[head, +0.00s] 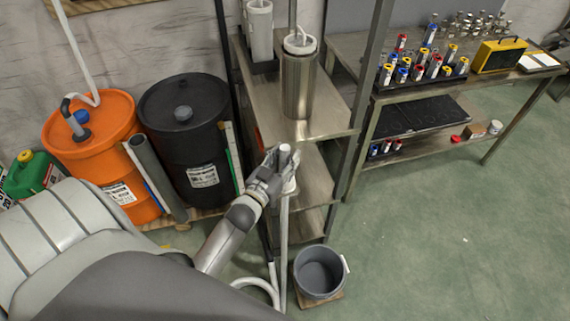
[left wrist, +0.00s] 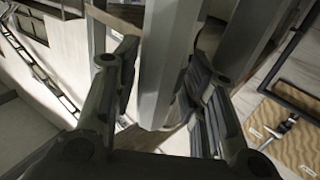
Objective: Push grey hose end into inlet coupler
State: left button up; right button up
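My left gripper (head: 277,172) is beside the front edge of the steel shelf rack, around the pale grey hose end (head: 285,149), whose top shows above the fingers. The hose (head: 284,240) hangs straight down below it to the floor. In the left wrist view the fingers of my left gripper (left wrist: 160,85) stand on both sides of a grey upright piece (left wrist: 168,60), close against it, and appear shut on it. I cannot pick out the inlet coupler with certainty. My right gripper is not in view.
A steel cylinder (head: 298,85) stands on the rack's upper shelf (head: 330,118). Orange (head: 92,150) and black (head: 187,135) drums stand to the left. A workbench (head: 350,47) is at the right; the floor before it is clear.

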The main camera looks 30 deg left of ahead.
pick_arm(q)
jog(key=c, duration=0.9)
jog(key=shift+r, duration=0.15)
